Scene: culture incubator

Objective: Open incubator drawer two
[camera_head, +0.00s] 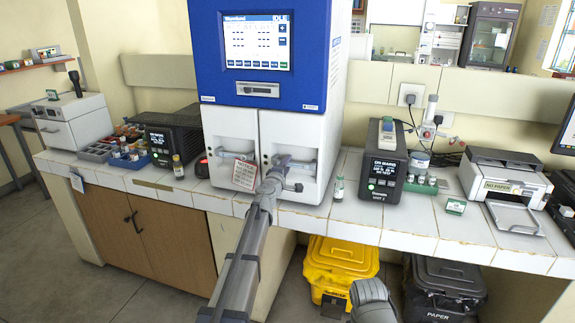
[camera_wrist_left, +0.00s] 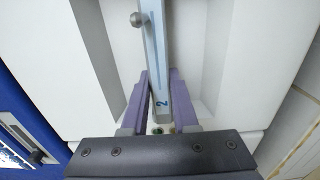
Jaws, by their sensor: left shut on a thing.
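The incubator is a white and blue cabinet (camera_head: 268,45) with a lit screen. Below it are two white drawer fronts side by side. The right front, drawer two (camera_head: 310,135), appears closed flush with the left one (camera_head: 225,128). My left gripper (camera_head: 283,168) is at the handle (camera_head: 304,165) of the right front. In the left wrist view its purple fingers (camera_wrist_left: 164,90) stand on both sides of a pale bar handle marked "2" (camera_wrist_left: 155,45), shut on it. My right gripper is not in view; a grey part of mine shows at the bottom edge.
A sign (camera_head: 244,176) hangs by the left drawer. A small vial (camera_head: 339,189) and a dark device (camera_head: 383,178) stand on the counter (camera_head: 345,215) to the right. Another vial (camera_head: 178,166) stands to the left. Yellow (camera_head: 341,262) and black (camera_head: 443,285) bins sit below.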

